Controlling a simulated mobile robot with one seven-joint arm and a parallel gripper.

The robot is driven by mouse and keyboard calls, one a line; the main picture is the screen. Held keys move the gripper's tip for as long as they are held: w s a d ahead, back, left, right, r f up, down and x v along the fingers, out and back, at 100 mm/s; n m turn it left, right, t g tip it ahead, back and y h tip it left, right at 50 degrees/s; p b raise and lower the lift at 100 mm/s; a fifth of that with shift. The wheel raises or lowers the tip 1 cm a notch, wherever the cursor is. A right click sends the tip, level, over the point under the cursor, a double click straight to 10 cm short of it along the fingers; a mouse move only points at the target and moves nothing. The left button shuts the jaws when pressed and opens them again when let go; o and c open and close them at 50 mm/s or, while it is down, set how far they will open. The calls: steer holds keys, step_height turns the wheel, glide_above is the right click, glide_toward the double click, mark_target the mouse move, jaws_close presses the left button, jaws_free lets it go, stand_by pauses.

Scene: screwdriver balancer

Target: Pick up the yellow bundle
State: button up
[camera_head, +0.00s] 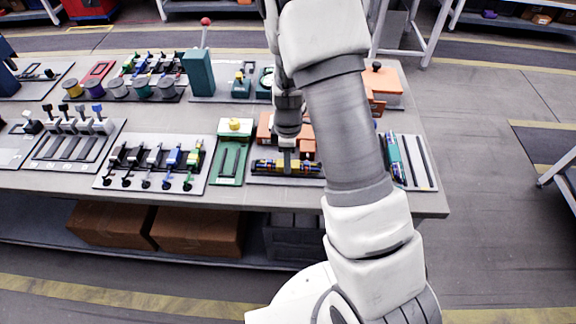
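A yellow, blue and dark bundle-like row (270,166) lies in a dark tray on a grey board near the table's front edge. It looks like the yellow bundle, but it is too small to be sure. My gripper (287,152) points down at the middle of this row, directly over it or touching it. The fingers are small and dark, and I cannot tell whether they are open or shut. My arm hides the right side of the board.
A green fixture (228,165) with a yellow piece (235,125) stands just left. Orange blocks (265,127) are behind the row, close to my gripper. A board of coloured-handled tools (155,165) is further left. A tall teal block (199,73) stands behind.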

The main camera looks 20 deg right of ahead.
jaws_close()
